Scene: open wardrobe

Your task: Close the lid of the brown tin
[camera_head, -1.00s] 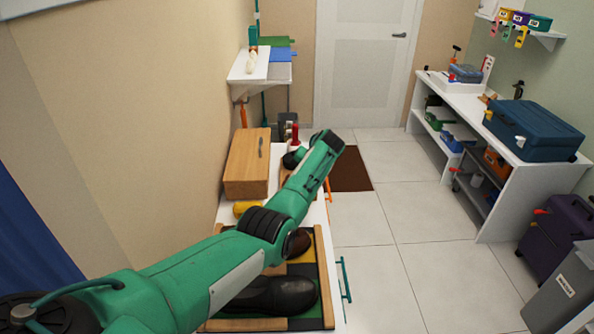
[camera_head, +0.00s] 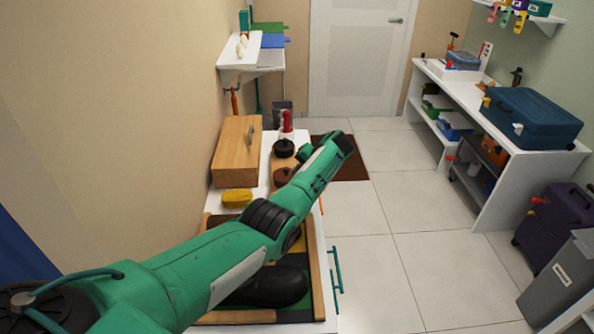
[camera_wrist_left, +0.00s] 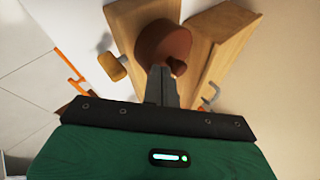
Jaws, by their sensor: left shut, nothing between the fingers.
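The brown tin (camera_head: 284,177) shows as a small round brown shape on the cabinet top, partly covered by my left arm. In the left wrist view a round reddish-brown part of the tin (camera_wrist_left: 163,40) lies on a wooden board, just beyond my fingers. A small brown knob or catch (camera_wrist_left: 178,67) sits at its near edge. I cannot tell how far its lid stands open. My left gripper (camera_head: 304,153) is shut and empty; its fingertips (camera_wrist_left: 161,72) look close to the tin, and contact is unclear. My right gripper is not in view.
A wooden box (camera_head: 236,152) with a handle stands left of the tin. A black round item (camera_head: 284,148) and a red-topped item (camera_head: 287,122) are behind it. A yellow item (camera_head: 237,198) and a shoe tray (camera_head: 318,285) with dark shoes are nearer.

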